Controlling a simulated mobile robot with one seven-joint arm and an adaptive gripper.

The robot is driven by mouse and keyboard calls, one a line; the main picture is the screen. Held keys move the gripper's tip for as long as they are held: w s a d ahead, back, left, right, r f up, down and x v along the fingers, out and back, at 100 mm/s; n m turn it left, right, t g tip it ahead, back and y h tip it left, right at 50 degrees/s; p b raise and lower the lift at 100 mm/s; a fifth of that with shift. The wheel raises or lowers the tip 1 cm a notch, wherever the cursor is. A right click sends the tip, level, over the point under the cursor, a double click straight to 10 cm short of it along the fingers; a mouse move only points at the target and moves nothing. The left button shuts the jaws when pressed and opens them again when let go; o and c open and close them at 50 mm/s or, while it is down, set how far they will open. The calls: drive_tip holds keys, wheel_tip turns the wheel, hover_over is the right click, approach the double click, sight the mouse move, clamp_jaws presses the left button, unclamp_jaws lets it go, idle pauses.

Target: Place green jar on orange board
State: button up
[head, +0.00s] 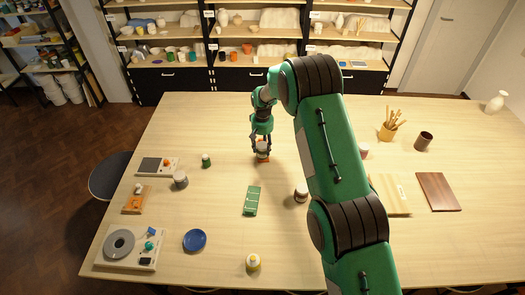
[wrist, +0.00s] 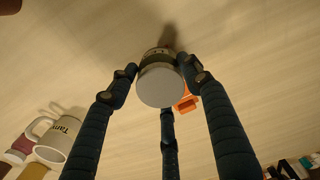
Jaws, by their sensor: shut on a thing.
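My gripper (head: 262,150) points down over the middle of the table, its fingers shut around a jar. In the wrist view the jar (wrist: 161,84) shows a pale round lid and a dim, greenish side with dark lettering; I take it for the green jar. An orange piece (wrist: 187,102), likely the orange board, shows partly behind the jar and a finger. In the head view the orange (head: 267,160) shows just below the fingers, mostly hidden. I cannot tell whether the jar touches it.
A small green bottle (head: 206,161) and a grey jar (head: 180,181) stand to the left. A green tray (head: 252,200) and a dark jar (head: 301,193) lie nearer. A mug (wrist: 57,139) shows in the wrist view. The table behind my gripper is clear.

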drive_tip(key=shift+f, duration=1.25)
drive_tip(key=shift+f, duration=0.15)
drive_tip(key=o, duration=1.4)
drive_tip(key=shift+c, duration=0.2)
drive_tip(key=shift+r+b, duration=0.7)
drive_tip(key=shift+r, duration=5.45)
